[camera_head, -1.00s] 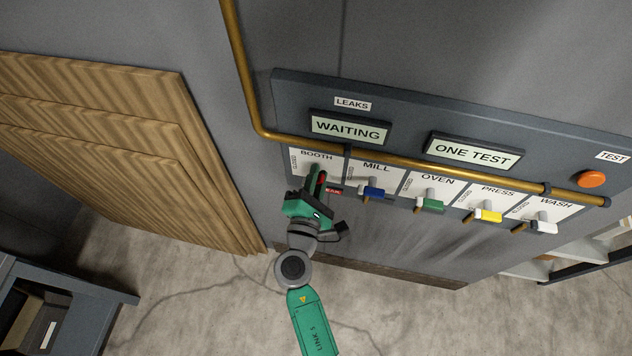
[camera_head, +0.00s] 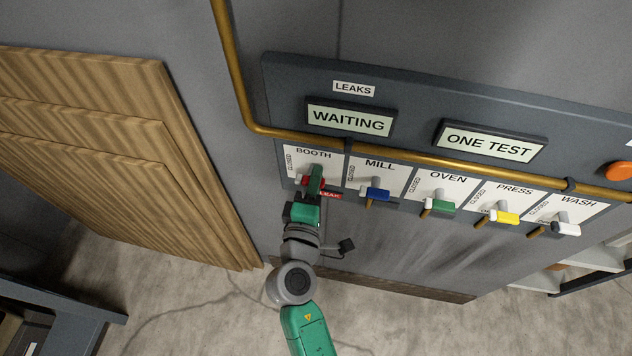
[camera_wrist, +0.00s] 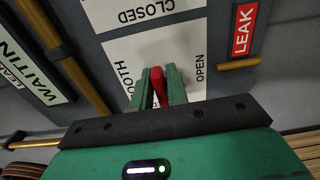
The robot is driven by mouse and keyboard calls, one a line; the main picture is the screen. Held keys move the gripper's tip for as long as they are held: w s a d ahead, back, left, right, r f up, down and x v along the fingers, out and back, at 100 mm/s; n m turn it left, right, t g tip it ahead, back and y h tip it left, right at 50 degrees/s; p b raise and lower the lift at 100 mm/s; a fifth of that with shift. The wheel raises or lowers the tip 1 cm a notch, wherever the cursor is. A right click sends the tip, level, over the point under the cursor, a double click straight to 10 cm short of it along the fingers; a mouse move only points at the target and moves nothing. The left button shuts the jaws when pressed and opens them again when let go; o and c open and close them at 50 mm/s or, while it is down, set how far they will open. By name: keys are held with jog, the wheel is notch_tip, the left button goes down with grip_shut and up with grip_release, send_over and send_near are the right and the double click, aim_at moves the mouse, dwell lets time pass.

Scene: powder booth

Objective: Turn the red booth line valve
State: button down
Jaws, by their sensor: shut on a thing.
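The red booth valve handle (camera_wrist: 157,84) shows in the wrist view between my two green fingers. My gripper (camera_wrist: 160,88) is shut on it, with a finger on each side. In the head view my gripper (camera_head: 314,182) is at the booth plate (camera_head: 297,164), the leftmost plate on the panel, and mostly covers the red handle (camera_head: 306,182). The plate carries CLOSED and OPEN marks. The handle's exact angle between them is hard to tell. A red LEAK tag (camera_head: 331,196) sits by the plate's lower right corner.
Blue (camera_head: 377,195), green (camera_head: 442,207), yellow (camera_head: 506,217) and white (camera_head: 566,228) valve handles stand to the right. A brass pipe (camera_head: 410,155) runs above them. Signs read WAITING (camera_head: 349,120) and ONE TEST (camera_head: 489,143). Wooden boards (camera_head: 110,150) lean at the left.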

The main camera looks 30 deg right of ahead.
dwell(0.5)
jog(key=c, duration=1.5)
grip_release()
jog(key=v, duration=0.7)
jog(key=shift+s+a, duration=0.3)
